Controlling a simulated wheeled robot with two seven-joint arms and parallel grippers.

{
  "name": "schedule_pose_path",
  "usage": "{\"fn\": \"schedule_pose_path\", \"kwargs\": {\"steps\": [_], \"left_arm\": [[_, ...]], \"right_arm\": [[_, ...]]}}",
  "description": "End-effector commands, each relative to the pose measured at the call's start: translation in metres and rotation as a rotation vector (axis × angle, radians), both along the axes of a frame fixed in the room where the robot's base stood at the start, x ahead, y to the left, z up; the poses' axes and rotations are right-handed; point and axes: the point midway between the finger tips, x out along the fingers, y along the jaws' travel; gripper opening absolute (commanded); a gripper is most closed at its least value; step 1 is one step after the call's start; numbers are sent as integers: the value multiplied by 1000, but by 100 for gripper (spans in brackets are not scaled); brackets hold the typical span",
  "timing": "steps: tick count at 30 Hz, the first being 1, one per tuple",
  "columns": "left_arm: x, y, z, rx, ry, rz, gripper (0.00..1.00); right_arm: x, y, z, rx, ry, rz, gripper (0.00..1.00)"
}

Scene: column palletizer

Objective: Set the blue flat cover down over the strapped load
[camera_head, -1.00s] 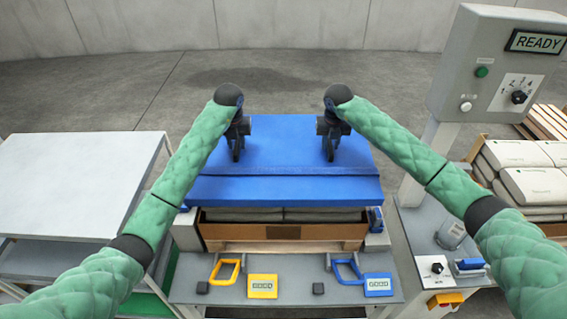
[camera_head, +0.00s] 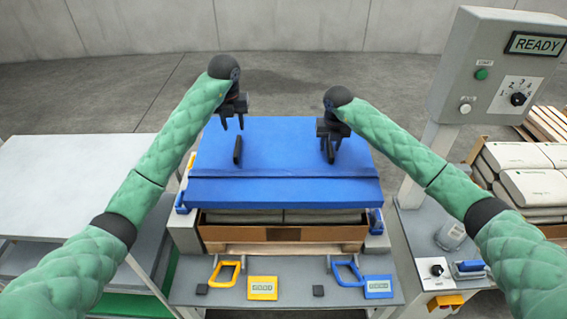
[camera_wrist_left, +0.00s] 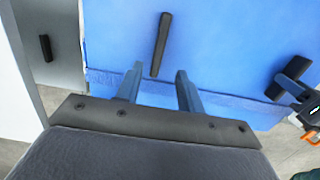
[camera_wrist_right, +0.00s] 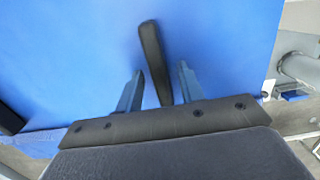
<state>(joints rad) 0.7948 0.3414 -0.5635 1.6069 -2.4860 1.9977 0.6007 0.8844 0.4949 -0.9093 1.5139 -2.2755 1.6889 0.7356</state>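The blue flat cover (camera_head: 285,160) lies over the load (camera_head: 285,215), bags in a brown carton. A raised fold or ridge crosses the cover near its front. The cover has two upright black handles, left (camera_head: 238,150) and right (camera_head: 330,151). My left gripper (camera_head: 232,124) is open, above and behind the left handle, which stands free of it; the left wrist view shows this handle (camera_wrist_left: 161,45) beyond the parted fingers. My right gripper (camera_head: 330,136) is open around or just above the right handle (camera_wrist_right: 152,62), with gaps at both sides. Straps are hidden under the cover.
The carton stands on a wooden pallet on a grey bench with a yellow handle (camera_head: 226,271) and a blue handle (camera_head: 346,271) in front. A control box (camera_head: 497,70) reading READY stands at right. A pale table (camera_head: 70,185) is at left; more bags (camera_head: 530,180) are at right.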

Motion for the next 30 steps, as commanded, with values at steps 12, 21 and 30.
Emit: {"fn": "schedule_pose_path", "kwargs": {"steps": [12,21,30], "left_arm": [[-3,1,21,1,0,1,38],[-2,1,20,1,0,2,38],[-2,1,20,1,0,2,38]], "right_arm": [[-1,0,10,0,-2,1,38],[-7,0,63,0,-3,1,38],[-12,0,108,-1,-1,0,38]]}}
